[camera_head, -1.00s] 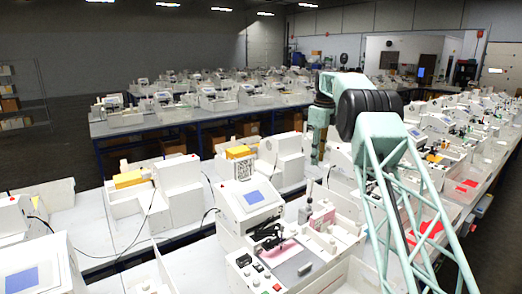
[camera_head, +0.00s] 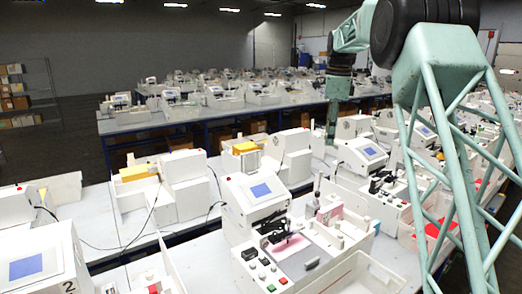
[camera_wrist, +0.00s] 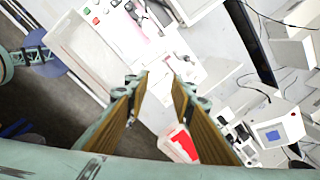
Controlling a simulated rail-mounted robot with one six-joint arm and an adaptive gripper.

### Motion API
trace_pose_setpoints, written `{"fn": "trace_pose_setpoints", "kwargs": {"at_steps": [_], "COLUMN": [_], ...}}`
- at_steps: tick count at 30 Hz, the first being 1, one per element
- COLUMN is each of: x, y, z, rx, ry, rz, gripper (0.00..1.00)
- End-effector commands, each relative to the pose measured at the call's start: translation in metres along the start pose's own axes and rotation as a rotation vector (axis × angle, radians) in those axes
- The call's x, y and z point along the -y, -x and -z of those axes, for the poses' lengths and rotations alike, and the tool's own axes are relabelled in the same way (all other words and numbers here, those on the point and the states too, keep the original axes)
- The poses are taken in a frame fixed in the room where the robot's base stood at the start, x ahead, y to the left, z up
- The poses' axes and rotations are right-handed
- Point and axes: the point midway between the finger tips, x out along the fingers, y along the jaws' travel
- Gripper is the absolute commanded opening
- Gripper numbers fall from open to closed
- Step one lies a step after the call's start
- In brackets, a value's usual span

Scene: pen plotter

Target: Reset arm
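My gripper (camera_head: 331,136) hangs from my pale green arm, pointing down, upper right of centre in the head view. It appears above the bench, clear of the machines. In the wrist view my gripper (camera_wrist: 158,83) shows two brown-lined fingers standing apart with nothing between them. A white pen plotter station (camera_head: 258,190) with a blue screen stands at the centre of the head view. Its panel (camera_head: 300,262) has coloured buttons, and a pink sheet (camera_head: 290,243) lies beside it.
Several similar white stations crowd the benches, some with yellow blocks (camera_head: 140,172). Black cables (camera_head: 150,215) run between stations at left. A red patch (camera_wrist: 183,147) lies below the fingers in the wrist view. Open floor (camera_head: 70,150) shows at left, with a shelf rack (camera_head: 28,92) behind.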

Motion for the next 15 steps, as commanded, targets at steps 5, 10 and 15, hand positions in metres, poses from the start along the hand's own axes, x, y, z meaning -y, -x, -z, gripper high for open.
{"fn": "trace_pose_setpoints", "kwargs": {"at_steps": [5, 10, 15], "x": [-0.027, -0.053, -0.081], "y": [0.015, 0.028, 0.039], "z": [0.001, 0.003, 0.005], "rx": [0.001, 0.0, -0.001], "ry": [0.085, 0.169, 0.251], "rz": [0.011, 0.021, 0.032], "gripper": [0.23, 0.23, 0.23]}}
